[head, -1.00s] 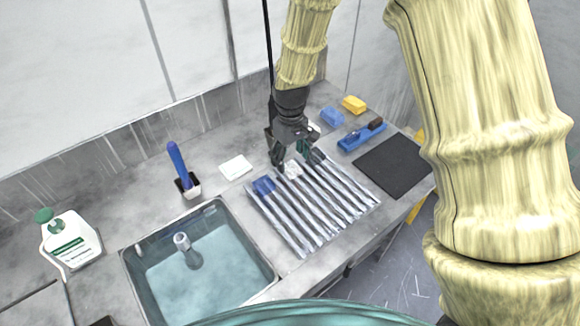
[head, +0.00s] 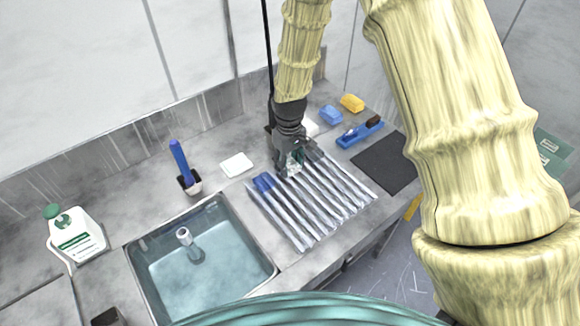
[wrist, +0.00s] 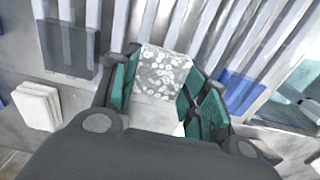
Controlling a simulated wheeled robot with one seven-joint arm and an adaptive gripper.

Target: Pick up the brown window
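My gripper (head: 290,168) is low over the upper end of the ribbed rack (head: 330,205). In the wrist view its teal-padded fingers (wrist: 160,80) stand apart, one on each side of a pale, speckled square piece (wrist: 163,72). I cannot tell whether the pads touch it. The piece looks whitish grey, not brown. A blue piece (head: 263,183) lies on the rack to the left of my gripper; it also shows in the wrist view (wrist: 243,92). A dark grey see-through piece (wrist: 70,50) lies on the other side. No clearly brown window shows; my gripper hides part of the rack.
A sink (head: 200,255) is left of the rack, a dark mat (head: 385,163) right. A blue holder with a brown-topped item (head: 360,132), a blue block (head: 331,114) and a yellow block (head: 352,103) sit behind. A white pad (head: 236,165) and a blue-handled brush (head: 181,163) stand left.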

